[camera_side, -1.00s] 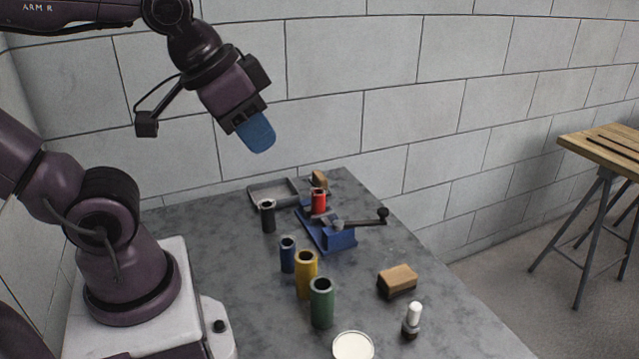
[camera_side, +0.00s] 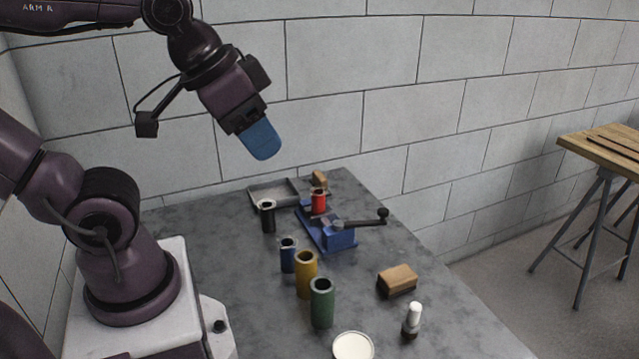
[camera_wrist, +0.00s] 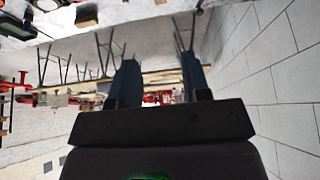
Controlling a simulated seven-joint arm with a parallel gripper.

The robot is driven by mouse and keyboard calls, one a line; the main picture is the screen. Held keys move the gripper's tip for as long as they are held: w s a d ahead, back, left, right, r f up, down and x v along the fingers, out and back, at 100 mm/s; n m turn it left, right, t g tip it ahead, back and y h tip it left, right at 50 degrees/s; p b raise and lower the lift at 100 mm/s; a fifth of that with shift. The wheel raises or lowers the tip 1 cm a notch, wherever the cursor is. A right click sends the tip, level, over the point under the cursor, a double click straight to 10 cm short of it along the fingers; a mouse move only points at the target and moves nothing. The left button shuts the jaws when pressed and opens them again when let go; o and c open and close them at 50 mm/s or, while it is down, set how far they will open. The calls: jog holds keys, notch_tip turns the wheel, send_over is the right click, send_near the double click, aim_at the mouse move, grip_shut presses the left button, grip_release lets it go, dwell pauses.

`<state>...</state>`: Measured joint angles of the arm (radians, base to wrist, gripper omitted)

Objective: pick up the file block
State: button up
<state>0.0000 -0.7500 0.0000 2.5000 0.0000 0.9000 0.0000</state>
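My gripper (camera_side: 262,142) has blue fingers and hangs in the air high above the back left of the table, well apart from everything on it. In the wrist view the two fingers (camera_wrist: 158,82) stand apart with nothing held between them. A block with a wooden top and dark underside (camera_side: 398,279) lies on the right part of the table; it looks like the file block. A smaller wooden block (camera_side: 319,180) is at the back of the table, partly hidden behind a red cylinder (camera_side: 318,202). I cannot tell for certain which is the file block.
A blue fixture with a black-knobbed lever (camera_side: 340,237) stands mid-table. Black (camera_side: 268,217), blue (camera_side: 288,256), yellow (camera_side: 306,275) and green (camera_side: 322,304) cylinders stand left of it. A grey tray (camera_side: 259,200) is behind. A white-capped bottle (camera_side: 411,320) and white round lid (camera_side: 352,346) are in front.

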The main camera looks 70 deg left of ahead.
jog(key=shift+o, duration=0.7)
jog(key=m+g+y, duration=0.6)
jog(key=m+y, duration=0.1)
jog(key=m, duration=1.1)
send_near(320, 175)
jog(key=x, duration=0.5)
jog(key=shift+s+a+r, duration=0.1)
jog(key=shift+s+a, duration=0.1)
jog(key=shift+s, duration=0.05)
jog(key=shift+w+d+f+x, duration=0.1)
jog(key=shift+d+x, duration=0.05)
jog(key=shift+x, duration=1.2)
jog(key=shift+w+d+f+x, duration=0.1)
jog(key=shift+d+x, duration=0.05)
jog(key=shift+x, duration=1.25)
